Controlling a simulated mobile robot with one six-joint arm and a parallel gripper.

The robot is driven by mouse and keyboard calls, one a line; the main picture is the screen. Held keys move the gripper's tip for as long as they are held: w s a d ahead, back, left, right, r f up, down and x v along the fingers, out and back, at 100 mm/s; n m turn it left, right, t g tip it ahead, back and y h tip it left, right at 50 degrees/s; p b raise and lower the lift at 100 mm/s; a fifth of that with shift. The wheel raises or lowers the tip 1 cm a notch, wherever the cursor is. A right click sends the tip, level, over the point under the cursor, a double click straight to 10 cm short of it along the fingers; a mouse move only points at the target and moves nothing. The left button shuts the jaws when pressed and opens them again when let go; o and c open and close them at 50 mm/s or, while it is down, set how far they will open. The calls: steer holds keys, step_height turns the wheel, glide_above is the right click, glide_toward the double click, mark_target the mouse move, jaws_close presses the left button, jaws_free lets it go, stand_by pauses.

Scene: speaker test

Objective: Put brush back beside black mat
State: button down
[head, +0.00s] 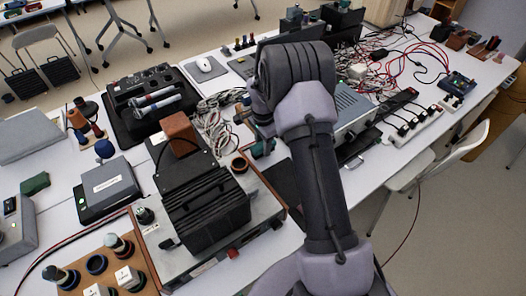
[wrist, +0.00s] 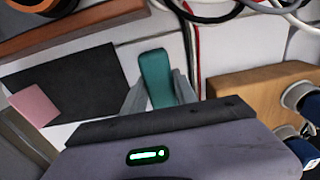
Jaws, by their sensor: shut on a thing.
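In the wrist view my gripper (wrist: 160,88) has its two grey fingers on either side of a teal block-like piece, which I take to be the brush (wrist: 155,72). Its bristles cannot be made out. The black mat (wrist: 85,78) lies flat to the left of the fingers, with a gap of pale table between it and the brush. In the head view the brush shows as a small teal piece (head: 263,148) below my wrist. A dark flat patch (head: 284,183) beside my arm may be the mat, partly hidden by the arm.
A pink block (wrist: 33,104) overlaps the mat's left side. A wooden block with knobs (wrist: 258,88) stands to the right, and cables (wrist: 205,14) lie above. In the head view a black finned device (head: 205,208) stands left of my arm, and a power strip (head: 415,127) lies right.

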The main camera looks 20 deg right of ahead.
steer(key=shift+f, duration=0.6)
steer(key=shift+r, duration=0.15)
steer(key=c, duration=1)
jaws_free()
steer(key=shift+f, duration=0.2)
steer(key=shift+o, duration=0.2)
